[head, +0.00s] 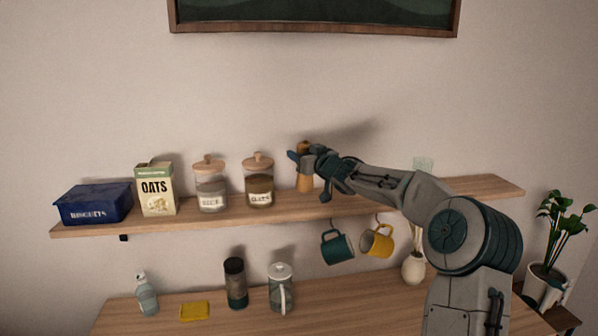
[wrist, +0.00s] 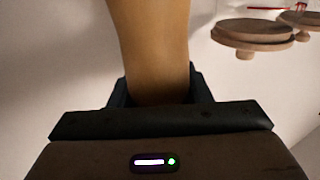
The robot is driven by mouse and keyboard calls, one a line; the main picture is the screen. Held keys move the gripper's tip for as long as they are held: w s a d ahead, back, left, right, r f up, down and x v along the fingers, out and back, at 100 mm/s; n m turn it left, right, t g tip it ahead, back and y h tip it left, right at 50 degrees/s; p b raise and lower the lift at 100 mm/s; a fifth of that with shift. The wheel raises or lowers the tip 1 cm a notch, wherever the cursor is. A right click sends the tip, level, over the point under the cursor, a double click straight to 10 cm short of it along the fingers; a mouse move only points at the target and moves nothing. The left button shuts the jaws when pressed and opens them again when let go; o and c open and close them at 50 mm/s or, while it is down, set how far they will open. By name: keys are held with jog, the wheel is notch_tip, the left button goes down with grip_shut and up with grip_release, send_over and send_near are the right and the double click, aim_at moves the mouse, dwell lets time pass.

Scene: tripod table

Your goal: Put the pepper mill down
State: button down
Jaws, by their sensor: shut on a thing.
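The pepper mill (head: 305,181) is a tan wooden mill, upright at the wooden shelf (head: 400,199), right of the glass jars. My gripper (head: 304,157) is shut on its upper part. In the wrist view the mill (wrist: 151,45) stands between the two fingers of my gripper (wrist: 160,88). The mill's lower end appears to meet the shelf top, but I cannot tell for sure whether it touches. My gripper hides part of its upper half.
An oats jar (head: 259,183) stands close left of the mill, then a rice jar (head: 211,187), an oats carton (head: 156,190) and a blue biscuits tin (head: 95,204). A teal mug (head: 337,247) and a yellow mug (head: 377,241) hang below. The shelf's right end looks clear.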

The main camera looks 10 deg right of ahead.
jog(key=shift+w+a+f, duration=0.15)
jog(key=shift+a+f, duration=0.1)
jog(key=shift+f, duration=0.55)
jog(key=shift+w+a+f, duration=0.15)
jog(key=shift+a+f, duration=0.05)
jog(key=shift+f, duration=0.65)
jog(key=shift+w+a+f, duration=0.15)
jog(key=shift+a+f, duration=0.1)
jog(key=shift+f, duration=0.55)
jog(key=shift+f, duration=0.2)
jog(key=c, duration=0.7)
grip_release()
jog(key=shift+c, duration=0.2)
jog(key=b+v, duration=0.3)
jog(key=v, duration=0.9)
jog(key=shift+r, duration=0.15)
